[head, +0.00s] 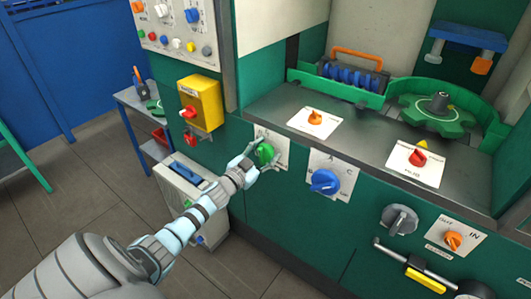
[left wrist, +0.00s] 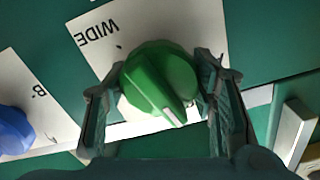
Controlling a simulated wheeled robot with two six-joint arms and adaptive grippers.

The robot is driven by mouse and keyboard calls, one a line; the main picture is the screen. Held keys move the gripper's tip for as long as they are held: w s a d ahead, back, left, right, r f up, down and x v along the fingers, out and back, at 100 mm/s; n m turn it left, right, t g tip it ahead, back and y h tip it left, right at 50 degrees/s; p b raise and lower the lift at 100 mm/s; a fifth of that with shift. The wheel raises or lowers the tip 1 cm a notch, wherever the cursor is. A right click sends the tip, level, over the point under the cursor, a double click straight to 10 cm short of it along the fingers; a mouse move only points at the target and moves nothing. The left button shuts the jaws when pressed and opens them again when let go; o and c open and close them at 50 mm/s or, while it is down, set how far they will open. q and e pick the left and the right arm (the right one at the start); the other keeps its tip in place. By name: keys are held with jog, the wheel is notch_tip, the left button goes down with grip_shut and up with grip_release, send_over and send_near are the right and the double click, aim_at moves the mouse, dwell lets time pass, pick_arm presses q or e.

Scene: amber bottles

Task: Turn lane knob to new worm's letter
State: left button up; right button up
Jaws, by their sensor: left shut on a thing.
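The green knob (head: 265,152) sits on a white card on the dark green front panel. My left gripper (head: 267,156) has its fingers on either side of this knob and is shut on it. In the left wrist view the green knob (left wrist: 158,82) lies between both fingers, beside the printed word WIDE, with its pale pointer line toward the lower right. The blue knob (head: 325,181) is on a lettered card just right of it, apart from the gripper; it shows partly in the left wrist view (left wrist: 12,130) near a letter B. My right gripper is not in view.
Above are a sloped counter with an orange knob (head: 315,117), a red knob (head: 418,157), a green gear (head: 438,112) and a rack of blue parts (head: 352,77). A yellow box (head: 201,100) juts out at the left. A grey knob (head: 399,220) is lower right.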

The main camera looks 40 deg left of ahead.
pick_arm(q)
jog(key=o, duration=1.1)
jog(key=shift+o, duration=0.2)
jog(key=shift+s, duration=0.1)
jog(key=s, duration=1.2)
jog(key=shift+w+d, duration=0.1)
